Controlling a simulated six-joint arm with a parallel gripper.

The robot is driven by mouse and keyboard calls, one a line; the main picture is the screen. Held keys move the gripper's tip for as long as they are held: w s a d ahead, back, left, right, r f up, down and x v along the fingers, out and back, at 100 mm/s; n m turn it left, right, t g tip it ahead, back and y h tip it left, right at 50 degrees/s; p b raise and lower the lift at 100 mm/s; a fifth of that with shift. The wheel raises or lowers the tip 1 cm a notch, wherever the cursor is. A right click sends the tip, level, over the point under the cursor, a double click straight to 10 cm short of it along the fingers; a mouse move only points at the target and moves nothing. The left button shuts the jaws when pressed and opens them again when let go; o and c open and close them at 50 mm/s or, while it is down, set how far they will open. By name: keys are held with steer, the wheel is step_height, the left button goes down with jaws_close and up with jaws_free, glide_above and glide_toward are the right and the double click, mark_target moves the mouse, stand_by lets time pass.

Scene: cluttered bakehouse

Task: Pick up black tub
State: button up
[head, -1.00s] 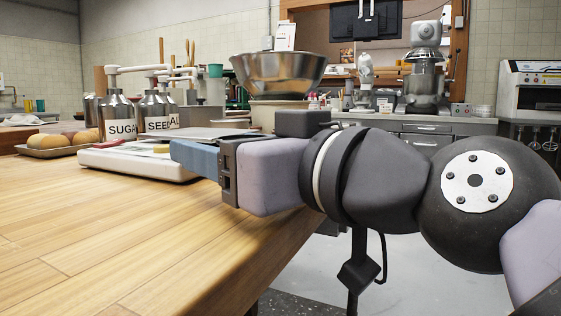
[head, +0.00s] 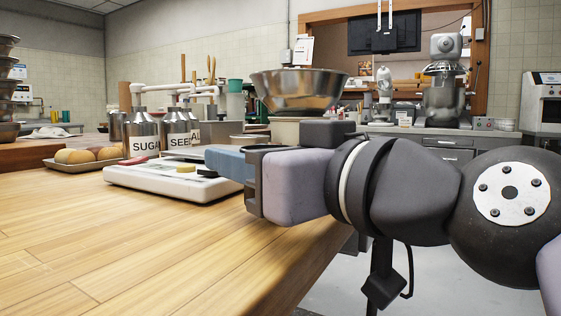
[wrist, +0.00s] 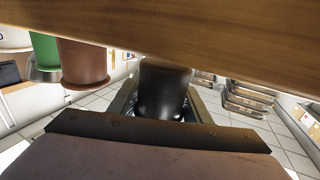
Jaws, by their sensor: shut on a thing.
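The black tub (wrist: 164,92) shows in the wrist view, between the two fingers of my gripper (wrist: 162,104). The fingers are shut on its sides. Its upper part in that picture meets a wooden edge, so part of it may be hidden. In the head view my gripper (head: 214,160) is at the far end of my arm, over the back right of the wooden table.
A brown tub (wrist: 84,62) and a green tub (wrist: 45,50) are left of the black tub in the wrist view. A white scale (head: 170,188), labelled dispensers (head: 143,135), a tray of rolls (head: 75,162) and a metal bowl (head: 298,92) stand nearby. The front table is clear.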

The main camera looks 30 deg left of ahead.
step_height(320, 180, up, 27)
steer(key=p, duration=1.8)
steer(key=shift+f, duration=0.2)
